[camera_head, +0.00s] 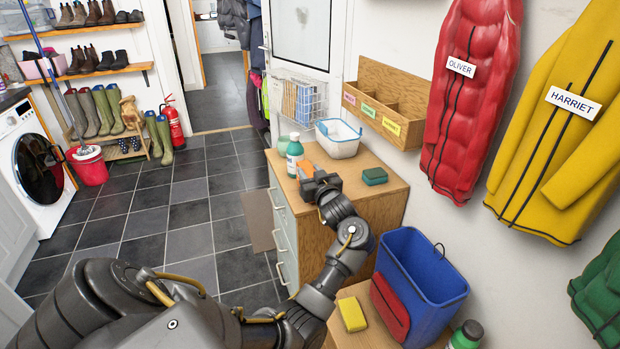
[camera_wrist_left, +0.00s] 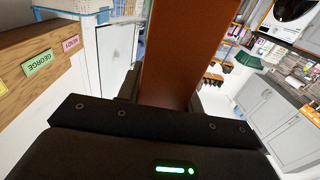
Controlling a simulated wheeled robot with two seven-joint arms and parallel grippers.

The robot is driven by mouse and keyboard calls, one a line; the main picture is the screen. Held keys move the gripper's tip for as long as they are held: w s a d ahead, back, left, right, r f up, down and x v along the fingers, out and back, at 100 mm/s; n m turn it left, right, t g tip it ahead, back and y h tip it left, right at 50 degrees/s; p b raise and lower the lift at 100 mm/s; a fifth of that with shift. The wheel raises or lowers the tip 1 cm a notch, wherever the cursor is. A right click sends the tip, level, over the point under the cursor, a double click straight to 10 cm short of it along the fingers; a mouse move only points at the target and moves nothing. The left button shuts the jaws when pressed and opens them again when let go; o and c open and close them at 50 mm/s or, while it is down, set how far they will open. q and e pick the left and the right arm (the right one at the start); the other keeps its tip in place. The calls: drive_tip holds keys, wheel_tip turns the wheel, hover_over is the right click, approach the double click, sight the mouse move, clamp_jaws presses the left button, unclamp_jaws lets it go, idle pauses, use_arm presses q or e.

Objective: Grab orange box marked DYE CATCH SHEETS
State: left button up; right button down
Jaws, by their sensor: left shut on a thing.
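The orange box (camera_head: 306,168) is above the wooden top of the drawer cabinet, between the green bottle and the sponge. My left gripper (camera_head: 312,180) is shut on it, and the gripper hides much of the box. In the left wrist view the box (camera_wrist_left: 180,55) stands as a plain orange-brown face between the fingers (camera_wrist_left: 165,98). No lettering on it can be read in either view. I cannot tell whether the box still touches the cabinet top. My right gripper is not in view.
A green bottle with a white cap (camera_head: 294,155) is close left of the box. A white basin (camera_head: 338,139) is behind, and a green sponge (camera_head: 375,176) lies to the right. A wooden wall rack (camera_head: 385,100) hangs above.

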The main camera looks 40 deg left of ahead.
use_arm(q)
drive_tip(key=s+a+r, duration=0.9)
drive_tip(key=s+r, duration=0.1)
drive_tip(key=r, duration=0.1)
drive_tip(key=shift+a+r, duration=0.25)
drive_tip(key=shift+r, duration=0.1)
